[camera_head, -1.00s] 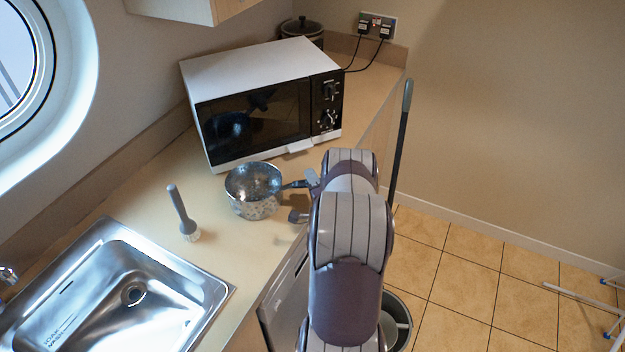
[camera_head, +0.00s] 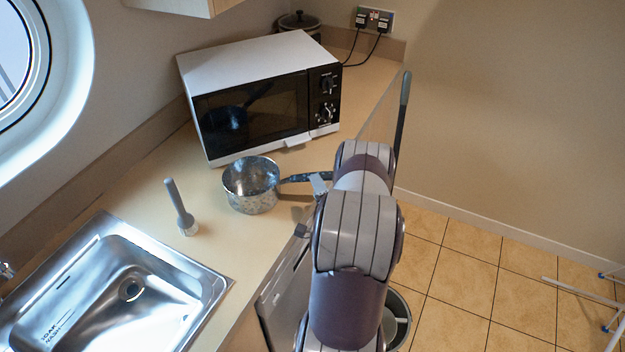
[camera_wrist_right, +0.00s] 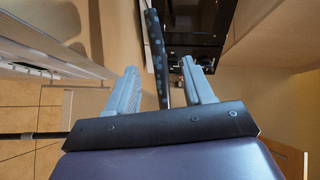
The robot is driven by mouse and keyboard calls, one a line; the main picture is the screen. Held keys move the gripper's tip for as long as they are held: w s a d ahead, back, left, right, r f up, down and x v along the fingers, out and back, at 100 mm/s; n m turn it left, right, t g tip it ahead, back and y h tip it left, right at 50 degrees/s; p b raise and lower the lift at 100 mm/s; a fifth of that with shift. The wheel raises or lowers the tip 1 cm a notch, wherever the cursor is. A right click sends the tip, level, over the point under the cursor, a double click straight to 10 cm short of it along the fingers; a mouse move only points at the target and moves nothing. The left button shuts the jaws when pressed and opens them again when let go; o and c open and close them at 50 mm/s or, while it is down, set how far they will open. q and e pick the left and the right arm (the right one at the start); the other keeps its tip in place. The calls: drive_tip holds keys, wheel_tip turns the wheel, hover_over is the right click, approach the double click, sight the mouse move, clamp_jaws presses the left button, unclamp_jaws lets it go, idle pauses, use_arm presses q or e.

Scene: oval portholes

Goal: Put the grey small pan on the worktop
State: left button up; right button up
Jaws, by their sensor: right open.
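The grey small pan (camera_head: 252,199) stands upright on the worktop (camera_head: 215,238), in front of the microwave. Its speckled handle (camera_head: 308,177) points right, toward my right arm. My right gripper (camera_head: 309,206) is open at the worktop's front edge, close to the handle's end. In the right wrist view the handle (camera_wrist_right: 155,50) shows between the two spread fingers of the gripper (camera_wrist_right: 161,82), with a gap on each side. The pan's bowl cannot be made out there. My left gripper is not in view.
A white microwave (camera_head: 259,75) stands behind the pan. A grey brush (camera_head: 181,208) stands to the left of the pan, and a steel sink (camera_head: 185,277) is at the front left. A dark pot (camera_head: 299,22) is at the back. Worktop around the brush is clear.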

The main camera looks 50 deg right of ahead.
drive_tip(key=v, duration=0.5)
drive_tip(key=w+a+r+n+g+y, duration=0.3)
drive_tip(key=w+a+n+g+y, duration=0.2)
drive_tip(key=w+a+n, duration=0.55)
drive_tip(key=s+a+r+n+g+y, duration=0.1)
drive_tip(key=s+a+r+n+g, duration=0.2)
drive_tip(key=s+a+n, duration=0.3)
drive_tip(key=s+a+r+n+g+y, duration=0.2)
drive_tip(key=s+a+n+g, duration=0.3)
drive_tip(key=a, duration=1)
drive_tip(key=s+r, duration=0.1)
drive_tip(key=s, duration=0.2)
drive_tip(key=shift+a+n, duration=0.15)
drive_tip(key=shift+n, duration=0.2)
drive_tip(key=shift+r, duration=0.1)
